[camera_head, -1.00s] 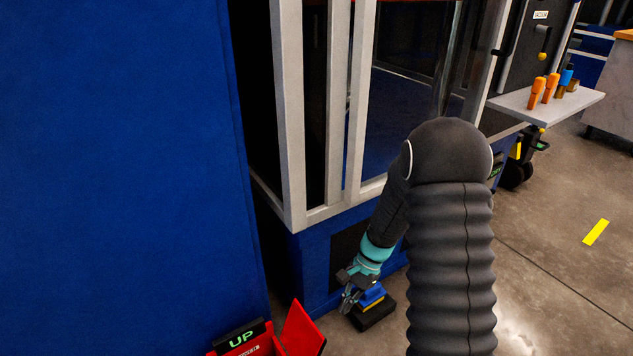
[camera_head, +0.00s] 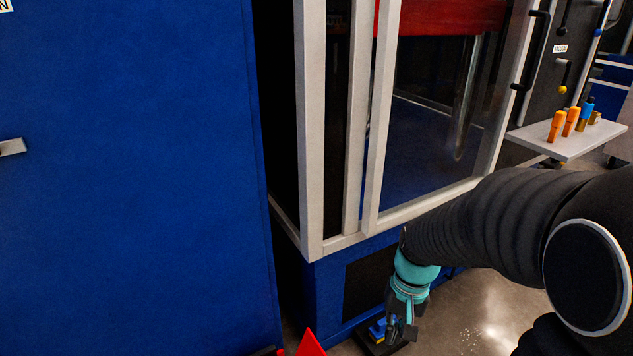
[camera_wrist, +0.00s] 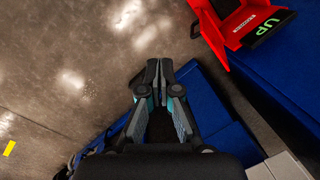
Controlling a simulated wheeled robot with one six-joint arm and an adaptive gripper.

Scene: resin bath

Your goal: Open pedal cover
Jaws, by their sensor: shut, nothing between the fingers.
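My gripper (camera_head: 402,335) points down near the floor, in front of the machine's lower blue panel. In the wrist view its fingertips (camera_wrist: 159,75) are together and hold nothing. A small blue pedal unit (camera_head: 377,328) on a dark base shows partly behind my gripper in the head view; I cannot tell if they touch. A red pedal unit marked UP (camera_wrist: 255,22) shows at the top right of the wrist view, apart from my fingers. In the head view only a raised red flap (camera_head: 310,343) and a sliver of red show at the bottom edge.
A tall blue cabinet (camera_head: 130,180) fills the left. The grey-framed machine (camera_head: 312,130) stands behind my gripper. A grey shelf (camera_head: 570,143) with orange and blue bottles is at the right. Concrete floor (camera_wrist: 70,70) is open on the left of the wrist view.

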